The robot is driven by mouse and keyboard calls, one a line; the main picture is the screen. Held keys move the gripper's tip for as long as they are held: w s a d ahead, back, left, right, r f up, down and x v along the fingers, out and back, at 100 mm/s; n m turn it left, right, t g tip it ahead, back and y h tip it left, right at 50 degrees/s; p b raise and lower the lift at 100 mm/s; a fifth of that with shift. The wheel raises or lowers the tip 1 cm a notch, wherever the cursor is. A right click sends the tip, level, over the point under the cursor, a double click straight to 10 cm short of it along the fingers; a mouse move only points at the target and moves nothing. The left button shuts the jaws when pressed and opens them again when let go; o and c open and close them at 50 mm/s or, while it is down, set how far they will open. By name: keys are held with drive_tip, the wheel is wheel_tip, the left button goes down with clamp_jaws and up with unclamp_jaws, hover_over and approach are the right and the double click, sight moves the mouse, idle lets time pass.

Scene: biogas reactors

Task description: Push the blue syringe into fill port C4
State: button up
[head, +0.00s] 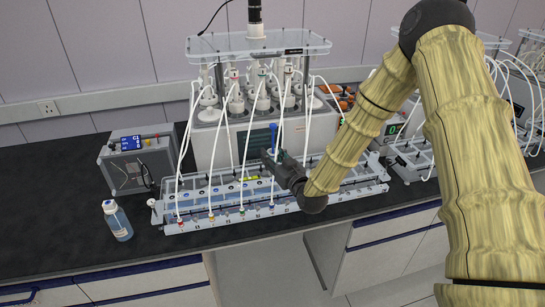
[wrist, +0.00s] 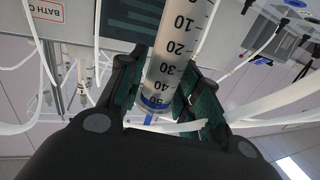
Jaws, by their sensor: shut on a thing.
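My gripper (head: 277,160) is in front of the reactor rack, above the long clear trough, with its fingers closed around the syringe. In the wrist view my gripper (wrist: 162,88) has one dark green-padded finger on each side of the barrel. The syringe (wrist: 182,48) is clear with black graduation marks and a blue ring near the 50 mark. In the head view a blue part of the syringe (head: 273,134) rises above my gripper; its lower end is hidden. I cannot tell which port is C4 or whether the syringe touches one.
The clear trough (head: 172,228) carries several colored fittings with white tubes rising to the reactor rack (head: 258,46). A grey control box (head: 140,166) and a blue-liquid bottle (head: 118,222) stand at left. White tubes hang close around my gripper. The black counter front is clear.

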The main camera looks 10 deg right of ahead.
drive_tip(key=shift+f+b, duration=0.95)
drive_tip(key=shift+b, duration=0.05)
idle(1.8)
drive_tip(key=o, duration=1.1)
drive_tip(key=v, duration=1.2)
